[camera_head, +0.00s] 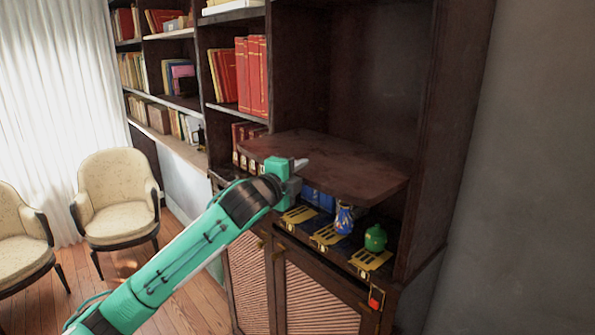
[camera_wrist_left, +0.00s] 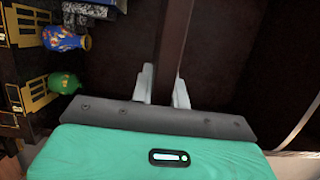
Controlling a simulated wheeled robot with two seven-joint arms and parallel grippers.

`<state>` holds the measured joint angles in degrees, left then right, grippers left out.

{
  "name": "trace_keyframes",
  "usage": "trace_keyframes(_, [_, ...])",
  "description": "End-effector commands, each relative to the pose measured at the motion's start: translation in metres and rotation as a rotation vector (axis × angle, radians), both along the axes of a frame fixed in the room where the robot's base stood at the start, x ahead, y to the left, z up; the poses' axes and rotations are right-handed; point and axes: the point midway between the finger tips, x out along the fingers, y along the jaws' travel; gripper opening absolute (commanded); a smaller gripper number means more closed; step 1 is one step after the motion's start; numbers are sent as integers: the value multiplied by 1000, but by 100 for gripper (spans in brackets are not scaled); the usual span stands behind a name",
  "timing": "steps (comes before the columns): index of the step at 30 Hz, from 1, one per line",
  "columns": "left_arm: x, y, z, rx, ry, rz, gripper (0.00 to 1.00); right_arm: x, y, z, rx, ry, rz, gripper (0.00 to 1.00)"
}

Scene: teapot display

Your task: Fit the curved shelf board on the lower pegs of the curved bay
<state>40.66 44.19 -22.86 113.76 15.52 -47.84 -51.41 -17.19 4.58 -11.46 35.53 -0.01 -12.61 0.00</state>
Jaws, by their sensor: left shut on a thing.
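The curved shelf board (camera_head: 340,165) is dark reddish wood with a rounded front edge. It lies roughly level inside the curved bay (camera_head: 375,75), above the lower ledge. My left gripper (camera_head: 298,165) is shut on its front edge. In the left wrist view the two pale fingers of my left gripper (camera_wrist_left: 163,85) stand on either side of the board's edge (camera_wrist_left: 172,45). The lower pegs are hidden, so I cannot tell whether the board touches them. My right gripper is not in view.
Below the board stand a blue patterned vase (camera_head: 344,219) and a green pot (camera_head: 375,238), near yellow-and-black stands (camera_head: 327,236). Red books (camera_head: 251,76) fill shelves to the left. A grey wall (camera_head: 530,170) is at right. Two cream chairs (camera_head: 118,198) stand at left.

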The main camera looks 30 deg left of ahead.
Motion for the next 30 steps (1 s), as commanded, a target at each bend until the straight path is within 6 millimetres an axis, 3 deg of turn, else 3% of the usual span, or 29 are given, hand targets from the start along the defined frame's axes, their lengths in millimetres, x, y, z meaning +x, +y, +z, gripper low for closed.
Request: trace_keyframes(30, [20,-8,4,0,-8,-1,0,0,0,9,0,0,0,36])
